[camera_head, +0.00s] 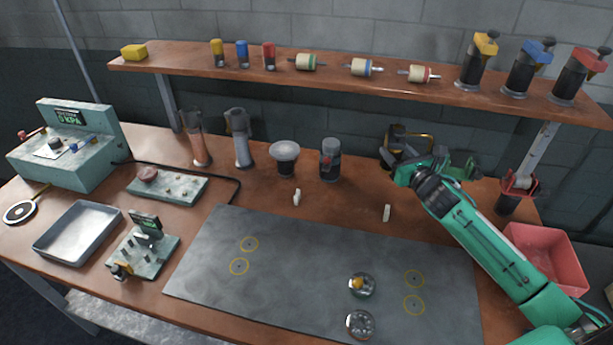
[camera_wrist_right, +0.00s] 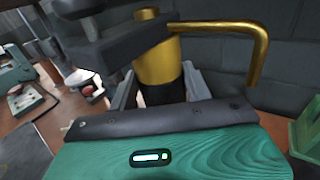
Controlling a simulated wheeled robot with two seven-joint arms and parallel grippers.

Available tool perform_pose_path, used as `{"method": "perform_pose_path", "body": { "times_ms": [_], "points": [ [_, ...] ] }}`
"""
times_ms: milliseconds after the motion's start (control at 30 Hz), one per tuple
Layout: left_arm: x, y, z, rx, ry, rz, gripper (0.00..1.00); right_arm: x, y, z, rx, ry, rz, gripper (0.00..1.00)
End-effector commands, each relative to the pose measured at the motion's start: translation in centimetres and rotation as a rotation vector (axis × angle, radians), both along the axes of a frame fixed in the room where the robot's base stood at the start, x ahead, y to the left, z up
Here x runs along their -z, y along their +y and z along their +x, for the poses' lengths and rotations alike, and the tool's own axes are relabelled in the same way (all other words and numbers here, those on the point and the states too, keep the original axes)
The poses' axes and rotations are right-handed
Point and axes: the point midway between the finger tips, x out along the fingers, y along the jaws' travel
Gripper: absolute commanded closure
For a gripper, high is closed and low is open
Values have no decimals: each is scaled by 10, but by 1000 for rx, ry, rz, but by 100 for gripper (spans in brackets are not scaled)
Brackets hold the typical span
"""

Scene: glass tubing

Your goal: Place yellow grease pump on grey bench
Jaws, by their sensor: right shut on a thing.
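The yellow grease pump (camera_wrist_right: 157,58) is between the fingers of my right gripper (camera_wrist_right: 162,92) in the right wrist view. It has a gold-yellow body, a black lower part and a bent yellow rod reaching right. In the head view the gripper (camera_head: 402,152) is at the back right of the table, below the shelf; the pump (camera_head: 426,137) shows partly behind it as a dark and yellow shape. Whether its base touches the table is hidden. A flat grey slab (camera_head: 320,270), apparently the grey bench, lies at the front of the table. My left gripper is out of view.
A dark cylinder (camera_head: 330,160) is left of the gripper. A red-topped tool (camera_head: 520,184) and pink bin (camera_head: 545,255) are on the right. Two round metal parts (camera_head: 361,285) sit on the slab; its left is clear.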

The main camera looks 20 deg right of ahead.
Motion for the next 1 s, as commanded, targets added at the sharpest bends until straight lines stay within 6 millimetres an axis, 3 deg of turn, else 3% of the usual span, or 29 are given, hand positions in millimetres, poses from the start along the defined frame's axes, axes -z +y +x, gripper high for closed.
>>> {"method": "perform_pose_path", "body": {
  "times_ms": [100, 267, 500, 1000],
  "points": [
    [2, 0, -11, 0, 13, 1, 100, -1, -11, -1, -3, -5, 2, 86],
    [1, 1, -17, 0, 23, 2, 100, 5, -12, -1, -5, -6, 6, 86],
    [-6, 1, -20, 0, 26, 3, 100, 45, -12, -1, -3, -4, 8, 86],
    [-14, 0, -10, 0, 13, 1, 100, 98, -11, -2, -5, -6, 5, 86]
  ]
}}
